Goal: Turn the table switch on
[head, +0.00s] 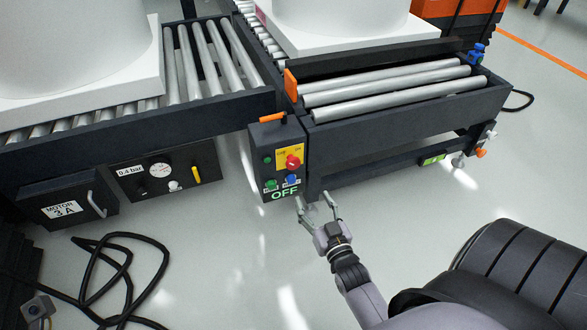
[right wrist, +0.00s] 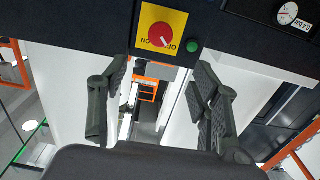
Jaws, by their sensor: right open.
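The table switch is a red rotary knob (head: 293,162) on a yellow plate marked ON and OFF. It sits on the front of a dark control box (head: 277,150) at the left corner of the roller table (head: 400,122). Green letters at the bottom of the box read OFF. In the right wrist view the red knob (right wrist: 162,35) appears at the top, beyond the fingers. My right gripper (head: 316,203) is open and empty, just below and right of the box, apart from the knob. Its spread fingers (right wrist: 160,85) also show in the right wrist view. My left gripper is not in view.
Green and blue (head: 292,180) buttons surround the knob. A roller conveyor (head: 205,115) with a large white tank (head: 80,50) stands left; its panel holds a gauge (head: 160,170). A black cable (head: 110,265) lies on the floor at lower left.

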